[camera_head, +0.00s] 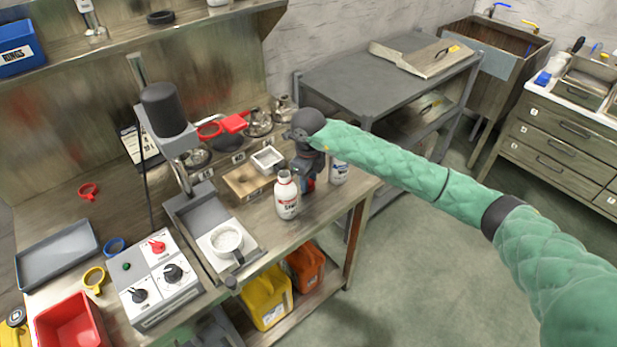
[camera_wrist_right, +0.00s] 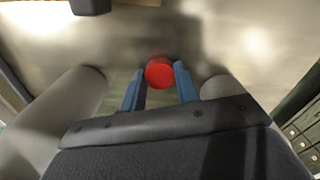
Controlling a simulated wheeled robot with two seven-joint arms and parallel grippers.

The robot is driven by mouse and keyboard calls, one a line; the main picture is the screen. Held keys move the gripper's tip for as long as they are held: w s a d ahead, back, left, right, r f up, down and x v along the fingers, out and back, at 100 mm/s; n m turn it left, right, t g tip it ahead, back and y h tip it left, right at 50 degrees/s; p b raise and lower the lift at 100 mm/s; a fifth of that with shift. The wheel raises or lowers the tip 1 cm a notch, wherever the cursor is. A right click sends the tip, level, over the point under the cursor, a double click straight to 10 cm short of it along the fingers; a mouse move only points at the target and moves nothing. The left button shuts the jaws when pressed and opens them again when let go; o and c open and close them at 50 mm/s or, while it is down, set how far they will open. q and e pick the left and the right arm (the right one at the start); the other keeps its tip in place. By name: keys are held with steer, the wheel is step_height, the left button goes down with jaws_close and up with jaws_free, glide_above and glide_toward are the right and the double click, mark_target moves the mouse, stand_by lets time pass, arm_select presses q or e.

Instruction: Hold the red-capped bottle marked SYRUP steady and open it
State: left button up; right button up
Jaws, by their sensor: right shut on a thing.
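My right gripper (camera_head: 309,180) points down over the workbench's right end. In the right wrist view, a round red cap (camera_wrist_right: 160,72) sits between the two blue fingertips of my right gripper (camera_wrist_right: 159,84), which is shut on it. In the head view, only a bit of red (camera_head: 309,186) shows at the fingers; the rest of that bottle, and any SYRUP marking, is hidden. Another white bottle (camera_head: 338,172) stands just right. My left gripper is not in view.
A small wooden box (camera_head: 246,184) and a white dish (camera_head: 267,159) sit left of the bottles. The bench's front edge is close to the bottles.

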steer(key=shift+f, duration=0.15)
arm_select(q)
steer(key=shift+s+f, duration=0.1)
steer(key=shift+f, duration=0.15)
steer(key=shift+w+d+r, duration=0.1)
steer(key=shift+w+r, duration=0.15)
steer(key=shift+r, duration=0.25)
arm_select(e)
steer(key=shift+f, duration=0.1)
steer(key=o, duration=1.1)
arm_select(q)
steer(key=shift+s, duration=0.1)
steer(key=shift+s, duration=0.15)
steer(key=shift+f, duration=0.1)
